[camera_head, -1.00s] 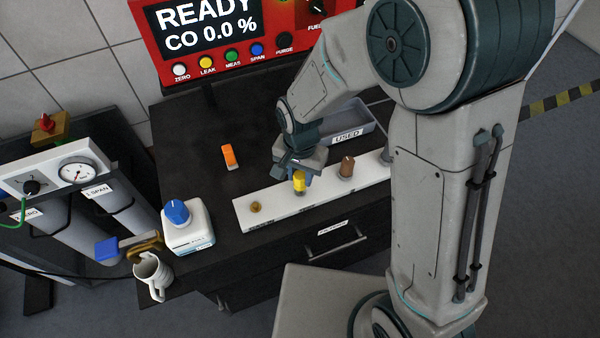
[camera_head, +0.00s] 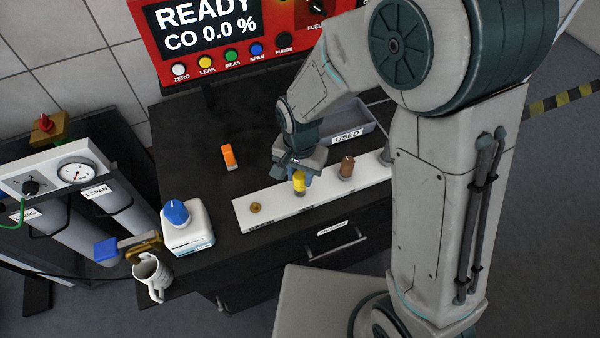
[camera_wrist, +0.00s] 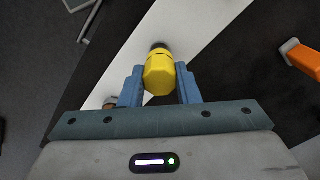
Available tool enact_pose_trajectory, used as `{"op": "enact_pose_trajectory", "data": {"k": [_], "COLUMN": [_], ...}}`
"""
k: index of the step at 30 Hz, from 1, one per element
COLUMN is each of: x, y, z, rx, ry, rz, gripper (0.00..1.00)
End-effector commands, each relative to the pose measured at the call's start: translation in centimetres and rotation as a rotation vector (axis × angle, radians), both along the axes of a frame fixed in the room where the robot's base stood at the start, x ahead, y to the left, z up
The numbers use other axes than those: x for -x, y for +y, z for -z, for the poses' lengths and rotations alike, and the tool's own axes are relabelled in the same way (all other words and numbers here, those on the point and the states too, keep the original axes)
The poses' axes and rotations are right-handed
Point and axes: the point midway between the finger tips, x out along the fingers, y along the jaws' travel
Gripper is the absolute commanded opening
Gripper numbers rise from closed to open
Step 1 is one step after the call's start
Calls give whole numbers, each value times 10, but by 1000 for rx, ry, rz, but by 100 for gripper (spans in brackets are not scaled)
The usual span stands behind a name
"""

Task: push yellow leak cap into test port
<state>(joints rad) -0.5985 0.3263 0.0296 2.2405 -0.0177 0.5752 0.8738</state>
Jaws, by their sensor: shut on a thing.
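The yellow leak cap (camera_head: 300,183) is in my gripper (camera_head: 297,172), above or at the white strip. In the wrist view the cap (camera_wrist: 159,75) sits between the two blue fingers (camera_wrist: 160,88), which are shut on it. A dark round part (camera_wrist: 160,47) shows at the cap's far end; I cannot tell whether it belongs to the cap or to a holder. No test port is plainly identifiable. A small brass fitting (camera_head: 255,207) is on the left end of the strip.
The white strip (camera_head: 275,208) also carries a brown plug (camera_head: 347,167) right of the cap. A grey tray marked USED (camera_head: 347,136) lies behind. An orange block (camera_head: 229,157), a blue-capped bottle (camera_head: 188,232) and a mug (camera_head: 152,276) are leftward. The red READY analyser (camera_head: 225,45) stands behind.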

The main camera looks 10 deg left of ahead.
Motion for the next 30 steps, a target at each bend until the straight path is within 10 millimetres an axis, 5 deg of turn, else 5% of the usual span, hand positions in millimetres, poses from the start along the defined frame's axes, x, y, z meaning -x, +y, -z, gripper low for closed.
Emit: {"op": "enact_pose_trajectory", "data": {"k": [30], "x": [0], "y": [0], "z": [17], "rx": [0], "ry": [0], "rz": [0], "gripper": [6]}}
